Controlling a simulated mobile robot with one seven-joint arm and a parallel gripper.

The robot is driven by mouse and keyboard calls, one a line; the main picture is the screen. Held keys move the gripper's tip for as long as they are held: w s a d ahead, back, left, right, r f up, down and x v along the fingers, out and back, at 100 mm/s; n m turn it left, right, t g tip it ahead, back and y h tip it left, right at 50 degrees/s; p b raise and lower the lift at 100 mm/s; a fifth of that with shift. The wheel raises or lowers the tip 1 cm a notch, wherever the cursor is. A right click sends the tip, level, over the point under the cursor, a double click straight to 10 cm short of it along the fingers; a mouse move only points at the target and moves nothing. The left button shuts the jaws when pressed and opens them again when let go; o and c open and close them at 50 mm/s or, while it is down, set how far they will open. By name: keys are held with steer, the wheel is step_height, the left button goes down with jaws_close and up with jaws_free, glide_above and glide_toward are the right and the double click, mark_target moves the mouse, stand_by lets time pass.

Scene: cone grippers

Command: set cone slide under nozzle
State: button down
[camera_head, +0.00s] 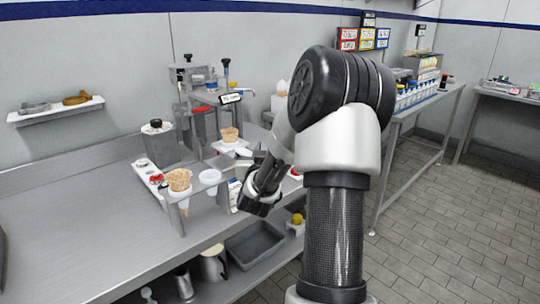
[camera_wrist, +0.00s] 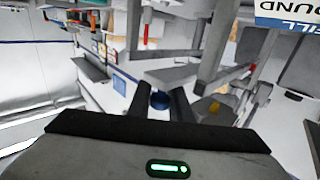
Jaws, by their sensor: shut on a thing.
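A waffle cone (camera_head: 229,134) stands upright on the white cone slide (camera_head: 240,149) at the front of the dispensing machine (camera_head: 204,95). The machine's nozzle is too small to make out clearly. My gripper (camera_wrist: 155,94) is at the right of the slide in the head view, with its fingertips partly hidden by my own arm. In the wrist view its two dark fingers are closed on a small round blue knob (camera_wrist: 160,101). Whether the knob belongs to the slide cannot be seen clearly.
A second cone (camera_head: 179,179) stands in a front holder beside an empty white ring (camera_head: 210,177). A lidded clear container (camera_head: 158,143) stands left of the machine. A grey bin (camera_head: 254,246) is on the lower shelf. The counter's left part (camera_head: 75,225) is clear.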

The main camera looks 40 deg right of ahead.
steer(key=w+b, duration=0.1)
steer(key=w, duration=0.4)
steer(key=shift+w+a, duration=0.1)
steer(key=shift+a, duration=0.1)
steer(key=c, duration=1.6)
jaws_free()
steer(key=shift+c, duration=0.2)
steer(key=p+v, duration=0.1)
steer(key=v, duration=1.6)
steer(key=shift+a, duration=0.2)
